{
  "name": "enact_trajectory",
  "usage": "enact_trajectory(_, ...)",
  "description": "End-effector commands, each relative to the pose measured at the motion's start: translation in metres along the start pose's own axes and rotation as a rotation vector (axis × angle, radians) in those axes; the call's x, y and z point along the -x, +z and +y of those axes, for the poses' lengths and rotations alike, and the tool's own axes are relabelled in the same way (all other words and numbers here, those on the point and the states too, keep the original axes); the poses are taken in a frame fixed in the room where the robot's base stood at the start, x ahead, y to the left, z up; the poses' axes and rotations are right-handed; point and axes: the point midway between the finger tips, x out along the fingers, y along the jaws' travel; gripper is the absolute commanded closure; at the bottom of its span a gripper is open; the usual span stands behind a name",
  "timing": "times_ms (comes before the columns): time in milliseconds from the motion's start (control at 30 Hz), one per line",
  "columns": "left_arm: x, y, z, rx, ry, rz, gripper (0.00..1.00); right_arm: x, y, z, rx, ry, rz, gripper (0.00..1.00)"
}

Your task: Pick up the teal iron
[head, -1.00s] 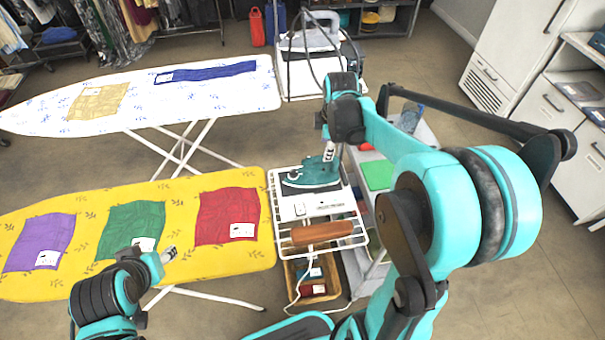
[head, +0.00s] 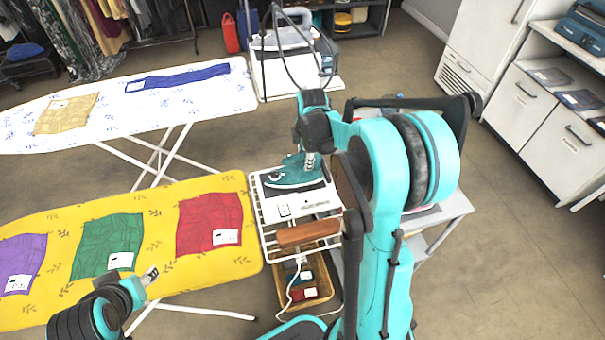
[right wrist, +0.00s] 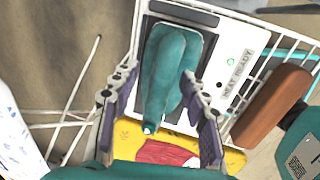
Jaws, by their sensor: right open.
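The teal iron (head: 293,173) rests on a white pad on the wire rack at the end of the yellow ironing board. In the right wrist view the iron (right wrist: 170,78) appears between my two open fingers, its tip pointing toward the palm. My right gripper (right wrist: 159,74) is open and points at the iron; in the head view my right gripper (head: 309,163) is right at the iron. I cannot tell whether the fingers touch it. My left gripper (head: 151,275) is over the front of the yellow board (head: 165,235), away from the iron; its jaws are too small to read.
A brown wooden block (head: 308,233) lies on the rack in front of the iron. A basket (head: 318,290) sits below. Red (head: 210,222) and green (head: 107,245) cloths lie on the yellow board. Another iron (head: 283,38) stands on a station behind. A cart is partly hidden by my right arm.

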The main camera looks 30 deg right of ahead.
Motion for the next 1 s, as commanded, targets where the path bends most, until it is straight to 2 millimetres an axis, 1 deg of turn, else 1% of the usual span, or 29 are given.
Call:
enact_trajectory(33, 0.001, -0.001, 0.000, 0.000, 0.000, 0.000, 0.53, 0.001, 0.000, 0.000, 0.000, 0.000, 0.000, 0.55)
enact_trajectory(67, 0.001, -0.001, 0.000, 0.000, 0.000, 0.000, 0.53, 0.001, 0.000, 0.000, 0.000, 0.000, 0.000, 0.60)
enact_trajectory(100, 0.001, -0.001, 0.000, 0.000, 0.000, 0.000, 0.53, 0.001, 0.000, 0.000, 0.000, 0.000, 0.000, 0.71)
enact_trajectory(167, 0.001, -0.001, 0.000, 0.000, 0.000, 0.000, 0.53, 0.001, 0.000, 0.000, 0.000, 0.000, 0.000, 0.86)
enact_trajectory(200, 0.001, -0.001, 0.000, 0.000, 0.000, 0.000, 0.53, 0.001, 0.000, 0.000, 0.000, 0.000, 0.000, 0.97)
enact_trajectory(233, 0.001, -0.001, 0.000, 0.000, 0.000, 0.000, 0.53, 0.001, 0.000, 0.000, 0.000, 0.000, 0.000, 1.00)
enact_trajectory(533, 0.001, -0.001, 0.000, 0.000, 0.000, 0.000, 0.53, 0.001, 0.000, 0.000, 0.000, 0.000, 0.000, 1.00)
enact_trajectory(667, 0.002, -0.002, 0.000, 0.000, 0.000, 0.000, 0.53, 0.005, 0.000, 0.001, 0.000, 0.001, 0.000, 1.00)
enact_trajectory(767, 0.006, -0.004, 0.000, 0.000, 0.000, 0.000, 0.53, 0.014, 0.000, 0.003, 0.000, 0.001, 0.000, 1.00)
enact_trajectory(867, 0.011, -0.008, 0.000, 0.000, 0.000, 0.000, 0.53, 0.027, 0.000, 0.005, 0.000, 0.000, 0.000, 1.00)
enact_trajectory(967, 0.018, -0.013, 0.000, 0.000, 0.000, 0.000, 0.53, 0.044, 0.000, 0.009, 0.000, 0.000, 0.000, 1.00)
enact_trajectory(1000, 0.020, -0.015, 0.000, 0.000, 0.000, 0.000, 0.53, 0.049, 0.004, 0.005, -0.003, 0.000, -0.001, 1.00)
